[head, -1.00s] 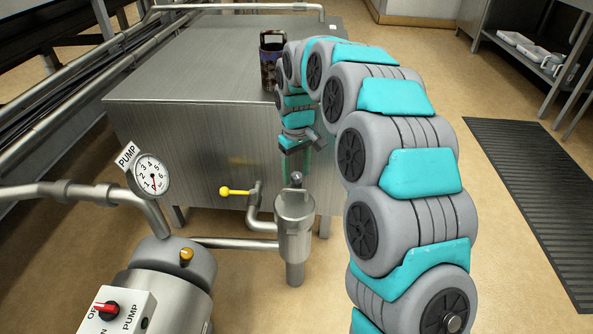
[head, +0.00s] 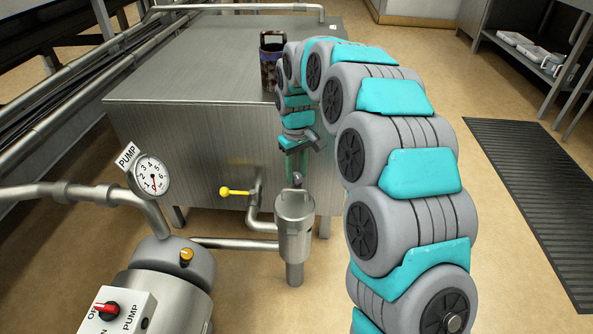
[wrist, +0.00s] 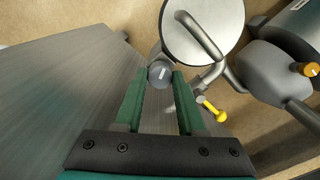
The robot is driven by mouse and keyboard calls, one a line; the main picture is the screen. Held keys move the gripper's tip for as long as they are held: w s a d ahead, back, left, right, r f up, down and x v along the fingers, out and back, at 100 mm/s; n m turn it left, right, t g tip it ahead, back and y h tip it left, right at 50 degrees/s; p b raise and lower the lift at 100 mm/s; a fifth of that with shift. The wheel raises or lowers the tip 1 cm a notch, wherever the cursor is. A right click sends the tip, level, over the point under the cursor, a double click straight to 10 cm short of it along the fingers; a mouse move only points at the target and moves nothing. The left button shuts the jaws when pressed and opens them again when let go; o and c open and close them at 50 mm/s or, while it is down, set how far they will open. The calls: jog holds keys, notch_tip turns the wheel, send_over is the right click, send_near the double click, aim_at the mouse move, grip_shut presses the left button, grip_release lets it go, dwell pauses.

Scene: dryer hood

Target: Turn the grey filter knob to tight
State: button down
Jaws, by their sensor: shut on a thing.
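In the wrist view the knob (wrist: 160,73) is a round grey cap with a pale line mark. My gripper (head: 297,170) points down over it, and its green fingers stand on either side. In the wrist view my gripper (wrist: 161,80) has its fingertips against the two sides of the knob, shut on it. The filter's round lid with a bar handle (wrist: 203,28) shows just beyond. No tight marking can be read.
A yellow-handled valve (head: 234,192) is on the pipe left of the filter. A pump with an orange knob (head: 187,256), a gauge (head: 150,176) and a red switch (head: 106,307) stand at the left. A steel cabinet (head: 190,75) is behind, with a patterned canister (head: 270,65) on top.

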jog(key=shift+m, duration=0.3)
jog(key=m+p, duration=0.1)
jog(key=m, duration=0.4)
jog(key=shift+m+p, duration=0.3)
jog(key=shift+p, duration=0.1)
jog(key=m+p, duration=0.1)
jog(key=m, duration=0.4)
jog(key=shift+r+p, duration=0.1)
jog(key=shift+p, duration=0.25)
jog(key=m+p, duration=0.2)
jog(key=m, duration=0.3)
jog(key=shift+m, duration=0.4)
jog(key=m+p, duration=0.1)
jog(key=m, duration=0.4)
jog(key=shift+p, duration=0.4)
jog(key=shift+m, duration=0.4)
jog(key=c, duration=0.5)
grip_release()
